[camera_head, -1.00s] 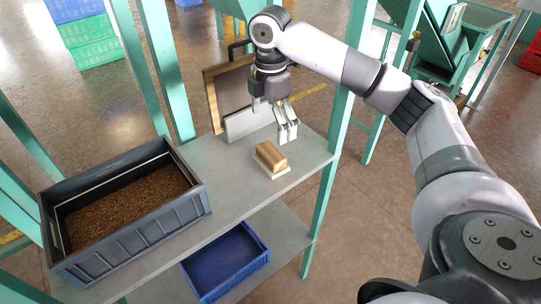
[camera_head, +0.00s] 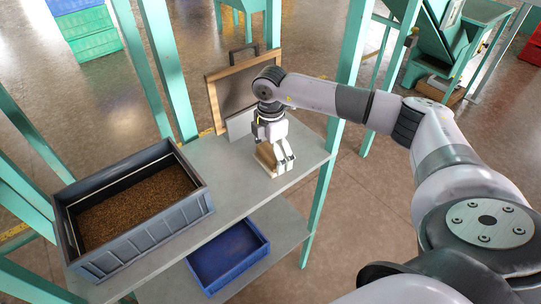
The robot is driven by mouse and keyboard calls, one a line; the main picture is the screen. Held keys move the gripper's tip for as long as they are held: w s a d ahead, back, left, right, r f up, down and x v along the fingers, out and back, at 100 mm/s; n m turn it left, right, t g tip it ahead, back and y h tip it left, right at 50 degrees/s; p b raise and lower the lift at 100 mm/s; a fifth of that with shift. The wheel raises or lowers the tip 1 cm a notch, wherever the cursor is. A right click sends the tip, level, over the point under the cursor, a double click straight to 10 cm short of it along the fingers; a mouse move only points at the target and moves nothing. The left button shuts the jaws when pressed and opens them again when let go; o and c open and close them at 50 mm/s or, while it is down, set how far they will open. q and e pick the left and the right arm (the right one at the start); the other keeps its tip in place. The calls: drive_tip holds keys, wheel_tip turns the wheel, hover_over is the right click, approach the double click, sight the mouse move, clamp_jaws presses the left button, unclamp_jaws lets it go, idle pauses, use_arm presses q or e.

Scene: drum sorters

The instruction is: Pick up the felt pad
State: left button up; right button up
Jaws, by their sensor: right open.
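A small tan, wood-coloured block with a pale layer under it (camera_head: 264,157), which looks like the felt pad, lies on the grey shelf top (camera_head: 228,184). My right gripper (camera_head: 283,166) is open and low over the block, fingers pointing down. The fingers hide the block's right part, and I cannot tell whether they touch it. My left gripper is not in view.
A grey crate (camera_head: 203,212) of brown grains stands on the shelf's left. A framed board (camera_head: 214,104) and a pale panel (camera_head: 238,125) stand behind the block. A blue tray (camera_head: 232,276) sits on the lower shelf. Teal posts (camera_head: 331,180) flank the shelf.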

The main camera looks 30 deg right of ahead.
drive_tip(key=c, duration=1.3)
drive_tip(key=shift+r, duration=0.1)
drive_tip(key=shift+r+b, duration=0.3)
drive_tip(key=shift+r, duration=0.3)
wheel_tip(320, 180, up, 13)
drive_tip(key=b, duration=0.4)
wheel_tip(320, 180, up, 6)
hover_over(270, 152)
drive_tip(key=shift+d+f+p, duration=0.1)
drive_tip(key=shift+f+p, duration=0.05)
drive_tip(key=shift+p, duration=0.25)
